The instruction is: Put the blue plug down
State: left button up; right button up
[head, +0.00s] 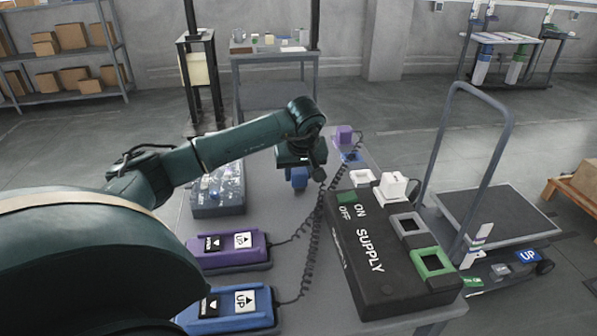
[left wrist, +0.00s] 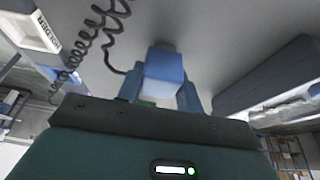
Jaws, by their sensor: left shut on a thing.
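My left gripper (head: 298,166) reaches in from the left over the grey table (head: 300,312). It is shut on the blue plug (head: 299,180), which hangs below it. In the left wrist view the blue plug (left wrist: 164,70) sits between the two blue-grey fingers of the gripper (left wrist: 160,93). I cannot tell whether the plug touches the table. A dark coiled cord (head: 312,240) runs from near the gripper toward the blue UP control box (head: 228,312) at the front left. My right gripper is not in view.
The black supply box (head: 375,275) stands to the right, with a white plug (head: 391,187), grey socket (head: 409,225) and green socket (head: 432,263). A purple plug (head: 344,135) stands behind, near a blue square (head: 350,157). A purple control box (head: 228,250) and tray (head: 217,208) lie left.

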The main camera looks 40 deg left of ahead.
pick_arm(q)
jog(key=shift+f, duration=0.1)
jog(key=o, duration=0.9)
jog(key=shift+r, duration=0.3)
jog(key=p+v, duration=0.1)
jog(key=v, duration=1)
jog(key=shift+s+d+r, duration=0.1)
jog(key=shift+s+r, duration=0.05)
jog(key=shift+r, duration=0.15)
